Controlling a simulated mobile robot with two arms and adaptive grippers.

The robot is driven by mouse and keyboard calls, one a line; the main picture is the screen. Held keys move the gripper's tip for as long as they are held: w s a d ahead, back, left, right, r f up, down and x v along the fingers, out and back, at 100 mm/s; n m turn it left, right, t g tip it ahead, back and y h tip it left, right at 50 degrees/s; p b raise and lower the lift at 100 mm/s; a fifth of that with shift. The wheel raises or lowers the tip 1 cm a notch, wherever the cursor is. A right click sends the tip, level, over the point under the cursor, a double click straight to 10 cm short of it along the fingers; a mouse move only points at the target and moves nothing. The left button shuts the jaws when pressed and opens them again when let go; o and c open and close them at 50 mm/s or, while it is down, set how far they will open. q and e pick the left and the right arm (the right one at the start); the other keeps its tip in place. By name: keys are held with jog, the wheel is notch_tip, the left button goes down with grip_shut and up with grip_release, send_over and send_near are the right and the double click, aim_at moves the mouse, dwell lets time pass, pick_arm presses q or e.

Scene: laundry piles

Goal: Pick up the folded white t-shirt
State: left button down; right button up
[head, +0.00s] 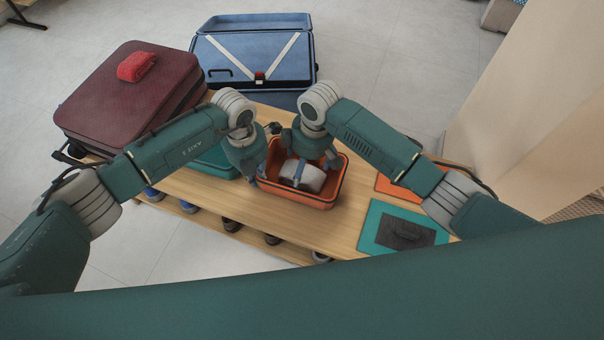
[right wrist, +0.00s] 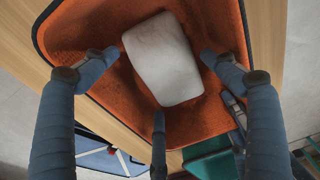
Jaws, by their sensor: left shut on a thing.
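The folded white t-shirt (head: 313,178) lies as a compact bundle in the orange bin (head: 325,200) on the wooden table. In the right wrist view the white bundle (right wrist: 162,60) sits on the bin's orange floor. My right gripper (head: 303,172) is over the bin with its fingers spread around the bundle; the wrist view shows the open fingers (right wrist: 155,75) with gaps to it. My left gripper (head: 258,172) is shut on the orange bin's left wall, by the rim. Its fingertips are partly hidden.
A teal bin (head: 216,160) stands left of the orange one. A maroon suitcase (head: 125,105) with a red folded cloth (head: 136,66) and an open blue suitcase (head: 255,50) are behind. Teal and dark flat pieces (head: 405,232) lie at right. Shoes (head: 232,225) sit below the table.

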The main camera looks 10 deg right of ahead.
jog(key=c, duration=0.7)
jog(key=shift+r, duration=0.1)
notch_tip(320, 180, up, 10)
jog(key=shift+f, duration=0.1)
pick_arm(q)
jog(key=c, duration=1.7)
grip_release()
jog(key=shift+c, duration=0.2)
notch_tip(320, 180, up, 12)
jog(key=shift+w+a, duration=0.15)
jog(key=shift+a, duration=0.15)
